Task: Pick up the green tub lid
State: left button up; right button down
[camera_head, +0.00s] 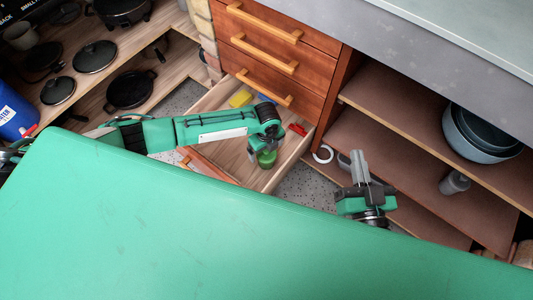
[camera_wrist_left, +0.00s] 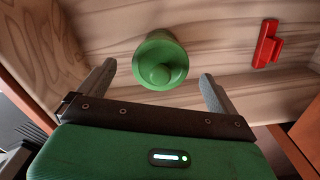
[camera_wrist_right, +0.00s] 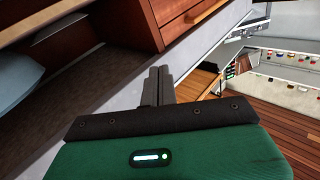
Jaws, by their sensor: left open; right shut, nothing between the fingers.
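The green tub lid (camera_wrist_left: 160,62) is round with a small knob. In the left wrist view it sits in a wooden drawer, between and just beyond the fingertips of my left gripper (camera_wrist_left: 156,82). In the head view the green lid (camera_head: 266,158) shows partly below my left gripper (camera_head: 262,146), which reaches down into the open drawer and hides part of it. The left fingers are wide apart and empty. My right gripper (camera_head: 358,168) is shut and empty, to the right of the drawer; its closed fingers also show in the right wrist view (camera_wrist_right: 158,84).
The open drawer (camera_head: 288,163) has wooden walls around the lid. A red object (camera_wrist_left: 267,44), a yellow block (camera_head: 240,98) and a blue item lie in it. Brown shelves (camera_head: 420,150) with grey bowls (camera_head: 480,135) stand to the right. Pans and lids sit on shelves at left.

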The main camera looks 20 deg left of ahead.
pick_arm(q)
jog(key=shift+f, duration=0.6)
jog(key=c, duration=1.1)
pick_arm(e)
jog(key=shift+w+d+r+t, duration=0.15)
jog(key=shift+r+t, duration=0.1)
jog(key=shift+r, duration=0.25)
jog(key=shift+w+d+r+t, duration=0.1)
jog(key=shift+r+t, duration=0.15)
jog(key=shift+r, duration=0.2)
pick_arm(q)
jog(key=shift+r, duration=0.1)
jog(key=shift+c, duration=0.3)
